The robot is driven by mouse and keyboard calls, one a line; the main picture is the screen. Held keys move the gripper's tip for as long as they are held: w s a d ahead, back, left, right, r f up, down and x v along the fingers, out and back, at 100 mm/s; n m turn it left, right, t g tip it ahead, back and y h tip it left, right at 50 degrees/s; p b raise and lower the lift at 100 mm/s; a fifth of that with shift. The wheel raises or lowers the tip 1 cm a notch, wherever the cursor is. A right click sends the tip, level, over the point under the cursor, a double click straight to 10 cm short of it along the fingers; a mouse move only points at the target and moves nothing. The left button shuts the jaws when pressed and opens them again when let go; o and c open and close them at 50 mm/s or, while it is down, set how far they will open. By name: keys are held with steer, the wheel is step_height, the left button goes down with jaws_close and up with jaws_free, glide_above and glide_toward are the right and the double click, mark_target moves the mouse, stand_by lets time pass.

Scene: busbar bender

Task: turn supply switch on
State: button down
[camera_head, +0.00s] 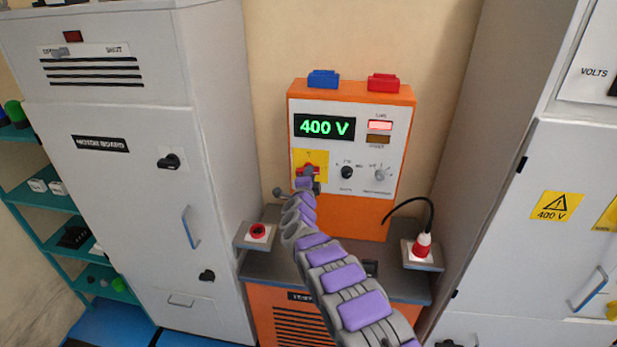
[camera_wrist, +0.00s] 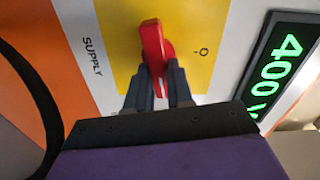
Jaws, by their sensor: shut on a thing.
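The red supply switch handle (camera_wrist: 152,45) sits on a yellow plate (camera_wrist: 112,30) beside the word SUPPLY in the wrist view. In the head view the red switch (camera_head: 308,168) shows at the lower left of the orange test unit's white panel, partly hidden by my gripper (camera_head: 308,184). In the wrist view my gripper (camera_wrist: 158,88) has its two dark fingers shut on the handle, one on each side. The green display (camera_head: 324,127) reads 400 V.
A lamp (camera_head: 380,126) glows pale red beside the display. A dark knob (camera_head: 347,172) and a grey knob (camera_head: 381,174) are right of the switch. Grey cabinets stand on both sides.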

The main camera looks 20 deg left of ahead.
steer(key=shift+f+m, duration=0.55)
steer(key=shift+m, duration=0.35)
steer(key=shift+d+f, duration=0.1)
steer(key=c, duration=1.3)
jaws_free()
steer(key=shift+c, duration=0.2)
steer(key=o, duration=0.3)
steer(key=shift+r, duration=0.2)
steer(key=shift+o, duration=0.2)
steer(key=shift+s+r, duration=0.1)
steer(key=shift+r, duration=0.05)
steer(key=v, duration=1.7)
steer(key=shift+p, duration=0.45)
